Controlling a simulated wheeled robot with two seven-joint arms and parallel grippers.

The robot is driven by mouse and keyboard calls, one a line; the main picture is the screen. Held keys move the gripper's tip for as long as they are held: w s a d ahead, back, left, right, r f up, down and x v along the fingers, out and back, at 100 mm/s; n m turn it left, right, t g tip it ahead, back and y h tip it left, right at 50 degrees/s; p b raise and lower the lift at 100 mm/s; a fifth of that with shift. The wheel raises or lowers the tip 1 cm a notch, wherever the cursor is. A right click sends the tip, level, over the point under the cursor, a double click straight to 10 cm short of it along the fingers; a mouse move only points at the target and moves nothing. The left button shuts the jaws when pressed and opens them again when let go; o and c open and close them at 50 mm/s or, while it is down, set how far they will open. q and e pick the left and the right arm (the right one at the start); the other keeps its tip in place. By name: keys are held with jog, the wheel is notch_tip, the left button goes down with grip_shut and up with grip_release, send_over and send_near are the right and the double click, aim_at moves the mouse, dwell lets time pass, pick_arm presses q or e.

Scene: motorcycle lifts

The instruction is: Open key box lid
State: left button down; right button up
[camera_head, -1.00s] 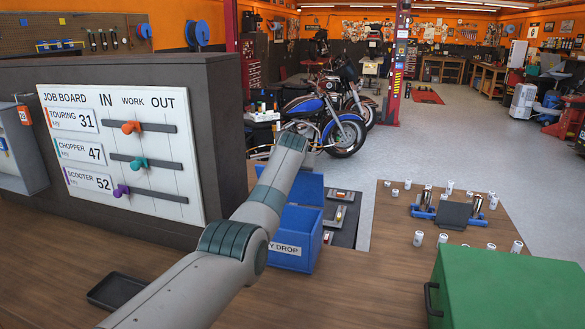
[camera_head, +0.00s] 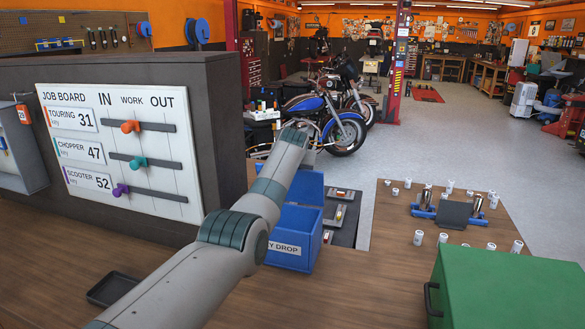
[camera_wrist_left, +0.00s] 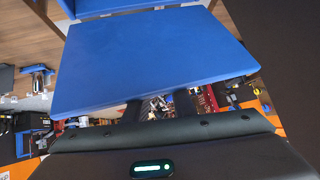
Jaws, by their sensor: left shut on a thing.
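The blue key box (camera_head: 291,243), lettered "Y DROP" where my arm leaves it visible, stands on the wooden counter behind my left forearm. Its blue lid (camera_head: 309,188) stands raised at the far side of the box, partly covered by my arm. In the left wrist view the lid (camera_wrist_left: 155,58) is a broad blue panel close before the camera. My left gripper (camera_wrist_left: 160,105) is shut on the lid's edge; its fingertips are partly hidden by the panel. My right gripper is in neither view.
The job board (camera_head: 125,150) with coloured sliders stands at left. A black tray (camera_head: 115,288) lies on the counter. A green case (camera_head: 490,290) is at front right. Key slots (camera_head: 340,212) lie right of the box. Several small cylinders stand on the right-hand table (camera_head: 400,250).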

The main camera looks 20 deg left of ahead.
pick_arm(q)
jog(key=shift+s+d+f, duration=0.15)
jog(key=shift+s+f, duration=0.05)
jog(key=shift+f, duration=0.55)
jog(key=c, duration=1.7)
grip_release()
jog(key=shift+o, duration=1.1)
jog(key=shift+w, duration=0.15)
jog(key=shift+w+r, duration=0.15)
jog(key=shift+r, duration=0.25)
jog(key=shift+s+r, duration=0.15)
jog(key=shift+s, duration=0.05)
